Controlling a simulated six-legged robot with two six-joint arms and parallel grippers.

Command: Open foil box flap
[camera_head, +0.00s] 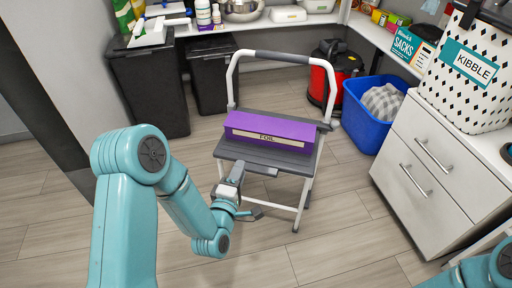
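A long purple foil box (270,130) with a pale "FOIL" label strip along its front lies on the top step of a grey step stool (232,147) with white legs. The box looks closed. My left gripper (250,191) is below and in front of the box, near the stool's front edge. Its fingers look spread apart, and I see nothing between them. I cannot tell whether it touches the stool. Part of my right arm shows at the bottom right corner, but its gripper is out of view.
A blue bin (366,127) with a grey cloth and a red-black vacuum (333,72) stand behind right. A white drawer cabinet (425,165) holding a kibble container (468,75) is at the right. Dark bins (150,90) stand behind left. The wooden floor in front is clear.

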